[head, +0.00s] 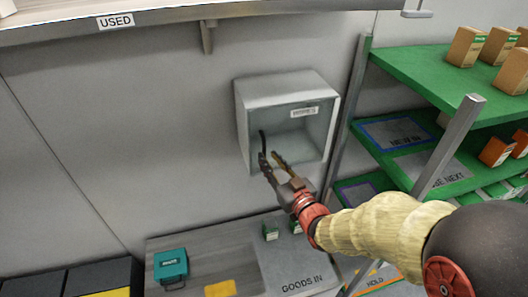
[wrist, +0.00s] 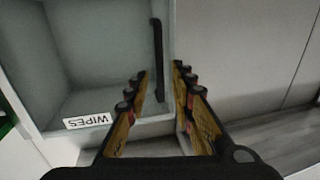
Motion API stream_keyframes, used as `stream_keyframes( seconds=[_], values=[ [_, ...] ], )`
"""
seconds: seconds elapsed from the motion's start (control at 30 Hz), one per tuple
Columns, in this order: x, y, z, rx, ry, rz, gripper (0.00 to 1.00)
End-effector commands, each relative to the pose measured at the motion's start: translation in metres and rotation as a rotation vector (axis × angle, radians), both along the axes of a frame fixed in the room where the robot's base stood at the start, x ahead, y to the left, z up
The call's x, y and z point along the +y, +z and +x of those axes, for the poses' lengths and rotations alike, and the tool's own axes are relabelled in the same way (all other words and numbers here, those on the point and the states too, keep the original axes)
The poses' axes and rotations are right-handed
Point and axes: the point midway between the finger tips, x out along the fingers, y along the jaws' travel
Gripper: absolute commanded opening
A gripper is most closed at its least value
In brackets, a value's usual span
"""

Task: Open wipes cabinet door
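The wipes cabinet (head: 286,82) is a grey box on the wall with a pale, see-through front door (head: 312,135) that looks shut. Its WIPES label shows in the head view (head: 303,112) and, turned over, in the wrist view (wrist: 87,121). A black upright bar handle (wrist: 157,50) sits along one side edge of the door; it is at the door's left in the head view (head: 263,142). My gripper (head: 271,158) is at the handle's lower part. In the wrist view its fingers (wrist: 160,72) are apart, with the handle between them. Contact is not clear.
A green shelf rack (head: 440,82) with cartons stands close to the cabinet's right. Below is a grey bench (head: 215,255) with a teal box (head: 171,264) and small green-and-white boxes. An overhead shelf marked USED (head: 115,21) runs above. The wall left of the cabinet is bare.

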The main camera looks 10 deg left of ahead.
Motion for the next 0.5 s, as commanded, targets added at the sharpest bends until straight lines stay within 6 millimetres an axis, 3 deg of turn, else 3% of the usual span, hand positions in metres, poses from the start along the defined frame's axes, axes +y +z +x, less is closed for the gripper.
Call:
stream_keyframes(
  seconds=[0.23,0.5],
  values=[
    [0.019,0.0,0.028,0.002,0.0,-0.001,0.24],
    [0.025,-0.001,0.037,0.002,-0.001,-0.001,0.24]
  ],
)
